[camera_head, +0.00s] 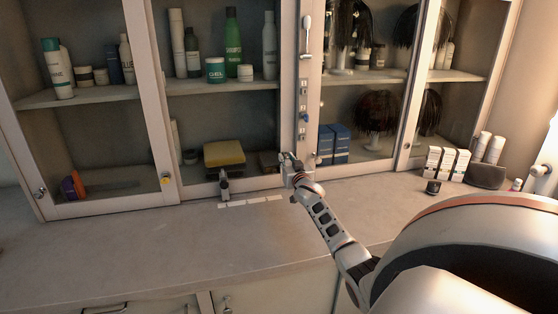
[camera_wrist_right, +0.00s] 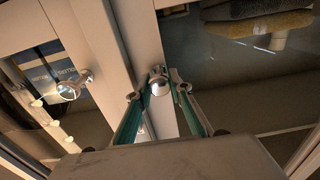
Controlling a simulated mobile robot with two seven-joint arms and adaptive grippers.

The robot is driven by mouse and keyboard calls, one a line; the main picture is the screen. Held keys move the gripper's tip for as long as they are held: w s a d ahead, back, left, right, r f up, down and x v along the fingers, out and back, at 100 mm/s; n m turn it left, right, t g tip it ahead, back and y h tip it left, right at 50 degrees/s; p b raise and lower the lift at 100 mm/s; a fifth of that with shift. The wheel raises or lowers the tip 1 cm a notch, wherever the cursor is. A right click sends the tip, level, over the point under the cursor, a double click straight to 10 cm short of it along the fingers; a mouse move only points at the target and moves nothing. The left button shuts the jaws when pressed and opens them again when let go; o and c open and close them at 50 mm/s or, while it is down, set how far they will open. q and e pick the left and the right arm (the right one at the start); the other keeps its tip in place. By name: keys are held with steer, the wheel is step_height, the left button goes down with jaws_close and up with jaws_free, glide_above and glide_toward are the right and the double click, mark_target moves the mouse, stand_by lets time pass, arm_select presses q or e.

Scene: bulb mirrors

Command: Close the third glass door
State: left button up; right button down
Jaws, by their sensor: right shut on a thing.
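A cabinet with several glass doors stands on the counter. My right gripper (camera_head: 289,166) is at the lower part of the post between the second glass door from the left (camera_head: 226,86) and the third glass door (camera_head: 362,166). In the right wrist view, the fingers (camera_wrist_right: 158,95) are shut on a round metal knob (camera_wrist_right: 158,76) on the pale frame beside the pane with the yellow towel behind it. Another round knob (camera_wrist_right: 84,78) is on the frame at left, beside blue boxes. How far each door stands open is unclear. My left gripper is not in view.
Bottles and jars stand on the shelves, with wigs (camera_head: 376,112) and blue boxes (camera_head: 333,143) at right. A small dark object (camera_head: 224,184) is at the cabinet's lower edge. White boxes (camera_head: 446,162) stand on the right counter. The front counter (camera_head: 170,252) is mostly clear.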

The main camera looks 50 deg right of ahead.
steer(key=c, duration=1.8)
jaws_free()
steer(key=shift+w+a, duration=0.15)
steer(key=shift+a, duration=0.1)
steer(key=v, duration=1.2)
steer(key=shift+d, duration=0.1)
